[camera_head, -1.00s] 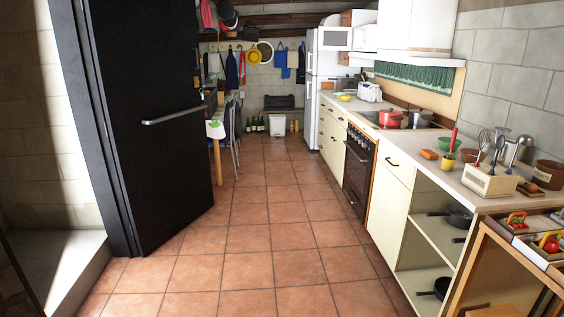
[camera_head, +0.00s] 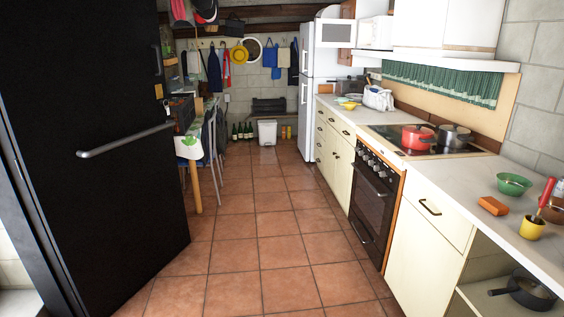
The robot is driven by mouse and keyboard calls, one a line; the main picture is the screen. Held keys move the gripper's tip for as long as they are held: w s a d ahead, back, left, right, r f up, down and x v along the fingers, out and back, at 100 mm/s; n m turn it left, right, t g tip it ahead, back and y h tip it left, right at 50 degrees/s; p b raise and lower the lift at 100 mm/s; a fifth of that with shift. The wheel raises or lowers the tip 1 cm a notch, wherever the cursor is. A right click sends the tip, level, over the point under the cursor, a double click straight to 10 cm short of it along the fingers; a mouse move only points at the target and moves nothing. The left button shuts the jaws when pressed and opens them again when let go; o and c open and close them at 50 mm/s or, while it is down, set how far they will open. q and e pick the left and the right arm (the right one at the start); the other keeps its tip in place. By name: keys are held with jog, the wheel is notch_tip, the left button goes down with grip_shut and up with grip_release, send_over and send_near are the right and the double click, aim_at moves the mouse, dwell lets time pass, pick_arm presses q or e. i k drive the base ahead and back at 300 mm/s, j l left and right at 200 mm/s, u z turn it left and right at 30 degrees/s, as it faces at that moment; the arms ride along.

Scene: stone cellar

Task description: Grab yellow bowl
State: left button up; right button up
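A small yellow bowl (camera_head: 348,104) sits on the far part of the white counter (camera_head: 333,112) along the right wall, near the fridge. It is small in view, and there seems to be another light item right beside it. Neither of my grippers shows in the head view.
A black door (camera_head: 95,150) stands open at the left. A stove with a red pot (camera_head: 417,137) and a dark pot (camera_head: 454,136) is at the right. A green bowl (camera_head: 513,184) is on the near counter. A table with chairs (camera_head: 198,145) stands left; the tiled floor (camera_head: 260,230) between is clear.

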aim_at(349, 106)
jog(key=i, duration=5.8)
jog(key=i+j+z, duration=0.1)
jog(key=i+z, duration=0.3)
jog(key=i+j+z, duration=0.4)
jog(key=i, duration=0.2)
jog(key=i+j+z, duration=0.35)
jog(key=i+l, duration=0.1)
